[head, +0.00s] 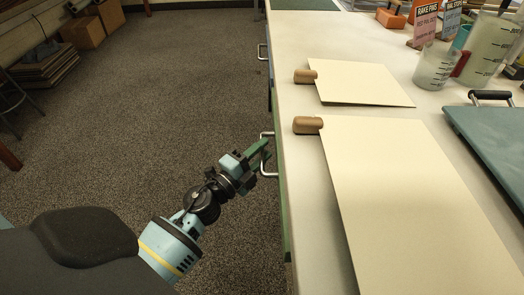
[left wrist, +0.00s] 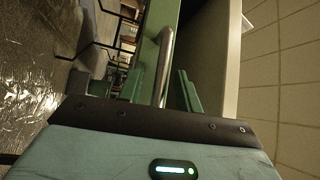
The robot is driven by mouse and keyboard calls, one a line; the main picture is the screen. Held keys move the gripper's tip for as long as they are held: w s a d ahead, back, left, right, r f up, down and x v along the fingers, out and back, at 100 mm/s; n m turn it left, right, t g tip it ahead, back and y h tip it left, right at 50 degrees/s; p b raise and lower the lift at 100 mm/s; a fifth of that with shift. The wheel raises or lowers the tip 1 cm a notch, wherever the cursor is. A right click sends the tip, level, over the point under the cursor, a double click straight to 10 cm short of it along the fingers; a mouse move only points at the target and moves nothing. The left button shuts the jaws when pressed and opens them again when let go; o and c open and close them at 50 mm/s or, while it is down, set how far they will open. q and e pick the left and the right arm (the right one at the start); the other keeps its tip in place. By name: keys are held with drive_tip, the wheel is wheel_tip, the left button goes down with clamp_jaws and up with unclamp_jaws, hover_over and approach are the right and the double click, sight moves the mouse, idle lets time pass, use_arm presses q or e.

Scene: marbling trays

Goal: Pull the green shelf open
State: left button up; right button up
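The green shelf (head: 284,205) shows as a narrow green front along the left edge of the white table, with a metal bar handle (head: 267,174) on it. My left gripper (head: 262,152) is at this handle, its green fingers pointing at the shelf front. In the left wrist view the handle (left wrist: 164,62) runs between the two fingers of the left gripper (left wrist: 160,88), which are apart with a gap beside the bar. The green front (left wrist: 156,20) is behind the handle, with a dark gap beside it. My right gripper is not in view.
The white table (head: 300,210) carries two cream boards (head: 400,190) with brown blocks (head: 308,125) at their edges. A dark teal tray (head: 490,135) and measuring jugs (head: 436,66) stand to the right. Another handle (head: 262,52) is farther back.

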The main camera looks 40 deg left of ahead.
use_arm(q)
drive_tip(key=shift+w, duration=0.25)
drive_tip(key=c, duration=0.7)
clamp_jaws()
drive_tip(key=s+a, duration=0.8)
drive_tip(key=a, duration=0.3)
drive_tip(key=s+a, duration=0.9)
drive_tip(key=a, duration=0.3)
drive_tip(key=shift+s+a, duration=0.15)
drive_tip(key=shift+s, duration=0.15)
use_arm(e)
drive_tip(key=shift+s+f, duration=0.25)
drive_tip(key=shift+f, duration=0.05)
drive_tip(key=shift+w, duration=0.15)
